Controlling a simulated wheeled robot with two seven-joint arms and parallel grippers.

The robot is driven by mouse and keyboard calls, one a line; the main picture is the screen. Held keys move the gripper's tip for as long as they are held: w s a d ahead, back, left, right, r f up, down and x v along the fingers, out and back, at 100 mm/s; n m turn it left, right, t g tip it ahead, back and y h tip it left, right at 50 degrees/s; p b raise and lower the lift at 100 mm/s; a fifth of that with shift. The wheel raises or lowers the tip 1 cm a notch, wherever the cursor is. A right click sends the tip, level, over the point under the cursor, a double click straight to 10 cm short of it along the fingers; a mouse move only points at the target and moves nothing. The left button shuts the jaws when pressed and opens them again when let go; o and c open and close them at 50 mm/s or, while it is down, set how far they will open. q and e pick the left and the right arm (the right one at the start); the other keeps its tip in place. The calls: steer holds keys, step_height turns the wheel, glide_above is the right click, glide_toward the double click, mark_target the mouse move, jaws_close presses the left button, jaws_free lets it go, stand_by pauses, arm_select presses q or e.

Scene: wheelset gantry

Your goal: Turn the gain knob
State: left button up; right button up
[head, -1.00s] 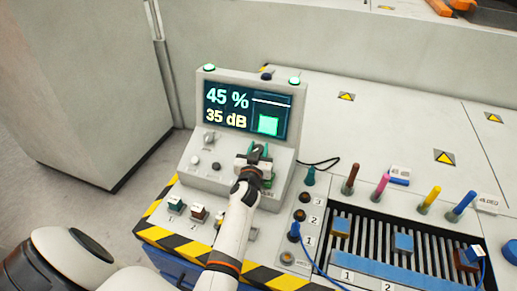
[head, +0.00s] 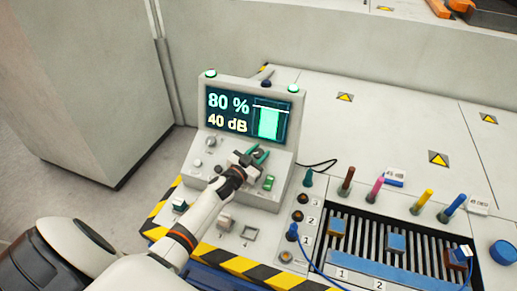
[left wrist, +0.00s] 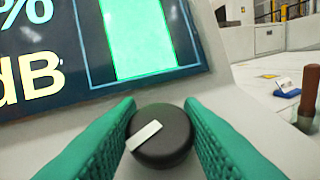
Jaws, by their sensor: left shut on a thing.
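The gain knob (left wrist: 163,138) is a round black knob with a white pointer bar, seen in the left wrist view between two green fingers. The bar slants from lower left to upper right. My left gripper (head: 257,156) is shut on it at the front of the grey console (head: 208,143). In the head view the gripper mostly hides the knob. The console's screen (head: 247,113) reads 80 % and 40 dB, with a tall green bar reaching close to a white line. It also shows in part in the left wrist view (left wrist: 85,50). My right gripper is not in view.
A green rocker switch (head: 269,182) sits right of my gripper, and small knobs sit left of it. Right of the console stand several coloured pegs (head: 381,188) and a slotted rack (head: 395,243). Yellow-black striping (head: 235,264) marks the bench's front edge.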

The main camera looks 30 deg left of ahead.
arm_select(q)
steer(key=shift+m+g+h, duration=0.3)
steer(key=shift+m+h, duration=1.2)
steer(key=o, duration=0.7)
steer(key=shift+r, duration=0.1)
steer(key=shift+c, duration=0.2)
steer(key=shift+o, duration=1.3)
steer(key=shift+w, duration=0.1)
steer(key=shift+h, duration=0.3)
steer(key=v, duration=1.2)
steer(key=shift+b, duration=0.3)
